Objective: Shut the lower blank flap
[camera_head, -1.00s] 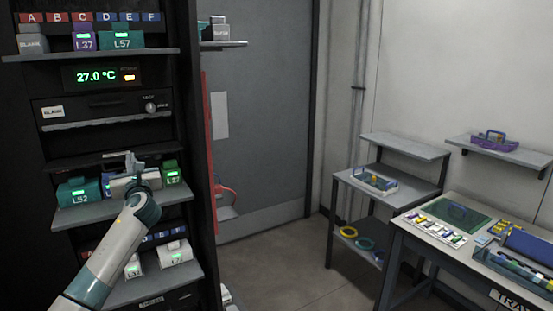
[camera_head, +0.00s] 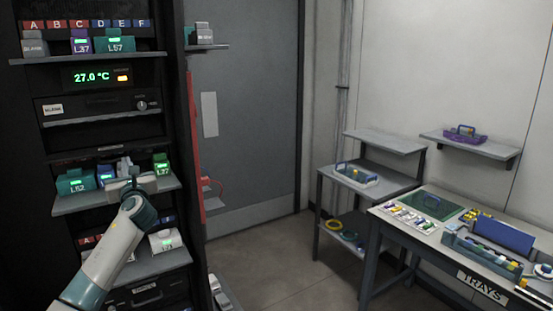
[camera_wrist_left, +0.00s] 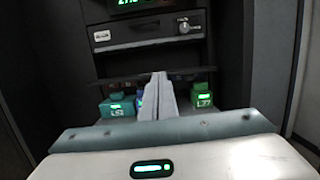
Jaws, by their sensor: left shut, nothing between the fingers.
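A dark panel labelled BLANK (camera_head: 95,108), with a knob at its right and a light lower edge, sits under the 27.0 °C display; it also shows in the left wrist view (camera_wrist_left: 145,36). Below it a thin dark strip (camera_head: 85,153) runs across the rack above the module shelf. I cannot tell which is the lower blank flap, or how far it stands open. My left gripper (camera_head: 125,163) is shut and empty in front of the module shelf. My right gripper is out of view.
The module shelf (camera_head: 95,201) holds teal (camera_head: 76,182) and green (camera_head: 161,165) modules beside my gripper. Another shelf (camera_head: 90,58) with modules is above. A grey door (camera_head: 250,130) and a worktable (camera_head: 385,212) stand to the right.

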